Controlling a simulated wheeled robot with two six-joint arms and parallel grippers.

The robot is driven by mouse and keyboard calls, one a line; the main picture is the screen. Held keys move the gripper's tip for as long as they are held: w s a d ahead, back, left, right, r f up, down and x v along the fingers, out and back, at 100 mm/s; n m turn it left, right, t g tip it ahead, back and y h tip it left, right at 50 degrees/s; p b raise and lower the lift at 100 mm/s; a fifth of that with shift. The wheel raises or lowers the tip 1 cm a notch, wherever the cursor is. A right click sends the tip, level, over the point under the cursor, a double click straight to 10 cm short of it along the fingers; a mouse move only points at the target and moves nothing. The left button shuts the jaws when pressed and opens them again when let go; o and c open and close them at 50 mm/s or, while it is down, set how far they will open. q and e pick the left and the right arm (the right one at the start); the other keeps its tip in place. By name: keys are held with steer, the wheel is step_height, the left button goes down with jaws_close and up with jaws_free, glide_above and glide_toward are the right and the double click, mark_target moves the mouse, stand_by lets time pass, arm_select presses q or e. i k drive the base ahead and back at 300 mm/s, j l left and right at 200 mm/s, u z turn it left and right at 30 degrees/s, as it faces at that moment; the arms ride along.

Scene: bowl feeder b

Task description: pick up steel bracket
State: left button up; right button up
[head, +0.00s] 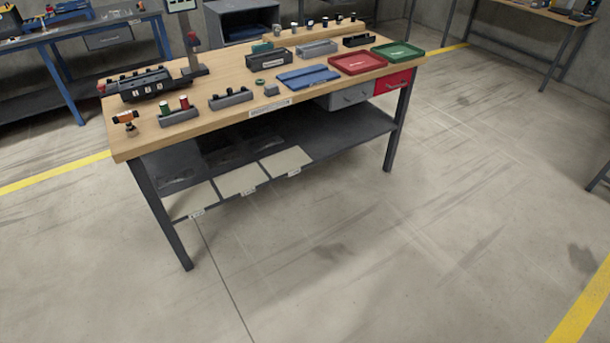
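A wooden-topped workbench (215,102) stands a short way off in the head view, with many small parts on its top. I cannot clearly make out a steel bracket at this distance. A small grey piece (271,90) lies near the bench's front edge, but I cannot tell what it is. Neither of my grippers is in view.
A red tray (358,63) and a green tray (398,52) sit at the bench's right end. A blue mat (308,76) lies mid-bench. Dark fixtures (145,85) stand at the left. A shelf (343,135) runs underneath. The floor (400,240) in front is clear.

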mark_target(149, 79)
steer(key=i+u, duration=0.15)
steer(key=i, duration=0.4)
steer(key=i+l+u, duration=0.15)
steer(key=i, duration=0.35)
